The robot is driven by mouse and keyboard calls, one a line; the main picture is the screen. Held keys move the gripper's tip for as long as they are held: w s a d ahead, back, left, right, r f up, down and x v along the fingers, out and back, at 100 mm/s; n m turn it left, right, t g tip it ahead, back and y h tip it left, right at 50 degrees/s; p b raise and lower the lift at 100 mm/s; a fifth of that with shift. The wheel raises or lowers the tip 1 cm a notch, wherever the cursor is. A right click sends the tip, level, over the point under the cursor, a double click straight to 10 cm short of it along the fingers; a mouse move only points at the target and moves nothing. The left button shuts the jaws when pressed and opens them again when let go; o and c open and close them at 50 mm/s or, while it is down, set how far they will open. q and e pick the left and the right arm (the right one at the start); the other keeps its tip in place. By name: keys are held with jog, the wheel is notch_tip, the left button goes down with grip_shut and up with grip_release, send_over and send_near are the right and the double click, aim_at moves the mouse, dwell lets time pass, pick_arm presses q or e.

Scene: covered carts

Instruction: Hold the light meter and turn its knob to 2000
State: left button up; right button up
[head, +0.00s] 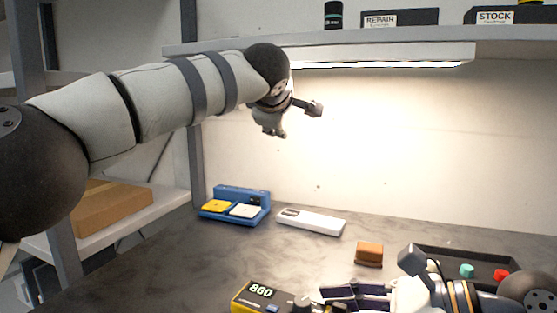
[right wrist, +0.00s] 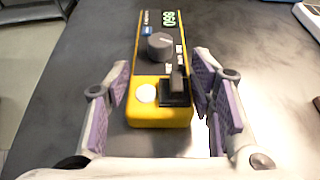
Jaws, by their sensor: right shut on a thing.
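In the right wrist view the light meter (right wrist: 160,114) lies lengthwise between the fingers, with a dark round knob (right wrist: 160,46) below the display and a white dome near the yellow end. The knob's pointer setting is too small to read. My left gripper (head: 273,130) hangs high above the bench, away from the meter; its fingers are too small to judge.
On the grey bench (head: 190,260) stand a blue tray with yellow and white pieces (head: 237,204), a white handheld device (head: 311,222), a brown block (head: 369,254) and a dark panel with coloured buttons (head: 470,256). A lit shelf (head: 340,48) overhangs the back.

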jog(key=o, duration=1.4)
